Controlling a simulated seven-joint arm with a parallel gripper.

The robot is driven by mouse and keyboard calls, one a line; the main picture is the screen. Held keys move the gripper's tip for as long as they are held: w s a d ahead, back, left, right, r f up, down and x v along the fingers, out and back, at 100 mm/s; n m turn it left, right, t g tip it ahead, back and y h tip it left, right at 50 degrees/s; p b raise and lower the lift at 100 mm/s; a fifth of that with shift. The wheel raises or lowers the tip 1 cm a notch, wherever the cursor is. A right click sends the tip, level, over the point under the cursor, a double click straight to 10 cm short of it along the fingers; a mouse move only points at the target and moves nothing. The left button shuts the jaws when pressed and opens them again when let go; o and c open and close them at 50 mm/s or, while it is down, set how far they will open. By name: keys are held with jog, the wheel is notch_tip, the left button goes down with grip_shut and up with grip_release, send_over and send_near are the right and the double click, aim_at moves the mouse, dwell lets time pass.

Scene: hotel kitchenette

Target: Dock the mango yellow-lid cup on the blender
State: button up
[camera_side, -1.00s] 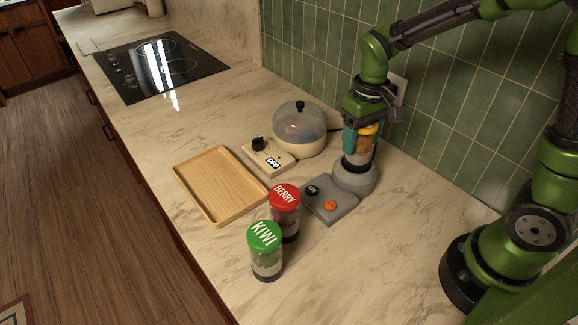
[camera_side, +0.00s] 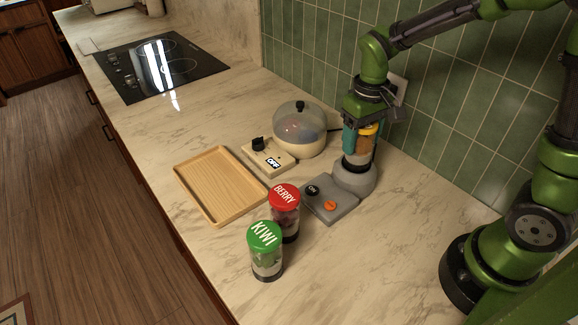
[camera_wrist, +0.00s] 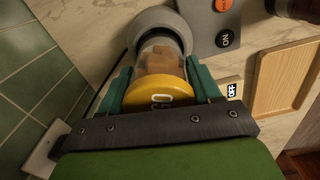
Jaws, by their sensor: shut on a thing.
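The mango cup with the yellow lid (camera_side: 369,131) stands upright at the round grey blender base (camera_side: 354,181). My gripper (camera_side: 362,140) is shut on the cup near its lid. In the wrist view the yellow lid (camera_wrist: 160,93) sits between my teal fingers, and the clear cup with orange pieces leads down to the grey blender base (camera_wrist: 163,20). The cup's lower end meets the base's round top; I cannot tell whether it is fully seated. The blender's flat control plate (camera_side: 331,201) carries a black ON knob and an orange button.
A red-lid BERRY cup (camera_side: 285,222) and a green-lid KIWI cup (camera_side: 266,262) stand in front of the blender. A wooden tray (camera_side: 190,188), an OFF switch box (camera_side: 267,163) and a domed appliance (camera_side: 299,135) stand left of it. The tiled wall is close behind.

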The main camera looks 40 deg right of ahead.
jog(key=shift+f, duration=0.6)
jog(key=o, duration=1)
jog(key=shift+r, duration=5.5)
jog(key=shift+w, duration=0.1)
jog(key=shift+s+a+f+m+t, duration=0.3)
jog(key=shift+s+a+f+t, duration=0.1)
jog(key=shift+s+t, duration=0.15)
jog(key=shift+s+a+r+m+t+y, duration=0.35)
jog(key=shift+s+r+t, duration=0.5)
jog(key=shift+s, duration=0.8)
jog(key=shift+s+a+r+m+t+y, duration=0.3)
jog(key=shift+s+r+t, duration=0.15)
jog(key=shift+s+t, duration=1)
jog(key=shift+s+a+r+m+t+y, duration=0.3)
jog(key=shift+s+r+t, duration=0.4)
jog(key=shift+s, duration=1.15)
